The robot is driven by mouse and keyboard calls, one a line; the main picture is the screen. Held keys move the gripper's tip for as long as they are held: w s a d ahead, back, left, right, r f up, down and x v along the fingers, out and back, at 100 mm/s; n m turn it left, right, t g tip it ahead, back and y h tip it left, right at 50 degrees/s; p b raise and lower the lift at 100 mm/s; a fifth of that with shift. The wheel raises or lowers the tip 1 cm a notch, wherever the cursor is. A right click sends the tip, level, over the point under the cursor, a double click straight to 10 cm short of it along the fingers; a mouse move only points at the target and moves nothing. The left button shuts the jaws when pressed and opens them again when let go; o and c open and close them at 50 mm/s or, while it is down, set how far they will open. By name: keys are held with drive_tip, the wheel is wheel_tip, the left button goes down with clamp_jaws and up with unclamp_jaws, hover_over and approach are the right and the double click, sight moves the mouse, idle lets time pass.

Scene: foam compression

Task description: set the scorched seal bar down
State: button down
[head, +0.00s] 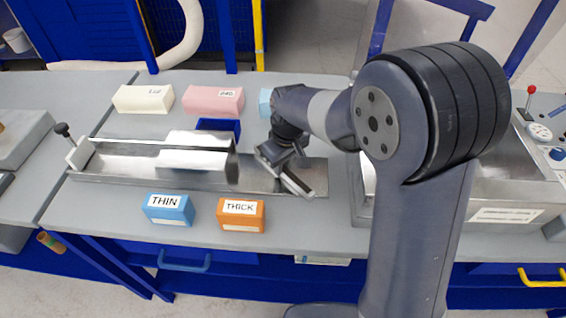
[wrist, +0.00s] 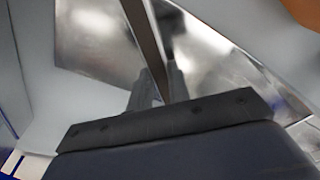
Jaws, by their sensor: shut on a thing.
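My gripper (head: 284,166) is at the right part of the long metal plate in the head view. It is shut on the scorched seal bar (head: 299,184), a thin bar with a dark strip that slants down to the right. In the wrist view the bar (wrist: 147,40) is a narrow brown strip running up from between my fingertips (wrist: 162,88). Shiny metal shows on both sides of it. I cannot tell whether the bar touches the metal below. Part of the bar is hidden by my gripper.
The metal plate (head: 110,178) carries a trough with a shiny roller-like piece (head: 193,160). In front are a blue THIN block (head: 168,217) and an orange THICK block (head: 240,222). Behind are cream (head: 143,106) and pink (head: 213,107) blocks and a blue tray (head: 232,126). A metal basin (head: 520,180) stands right.

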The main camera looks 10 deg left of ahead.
sight(287, 171)
drive_tip(key=c, duration=1.3)
unclamp_jaws()
drive_tip(key=shift+f, duration=0.1)
drive_tip(key=shift+c, duration=0.2)
wheel_tip(287, 171, up, 12)
drive_tip(key=s+d, duration=0.1)
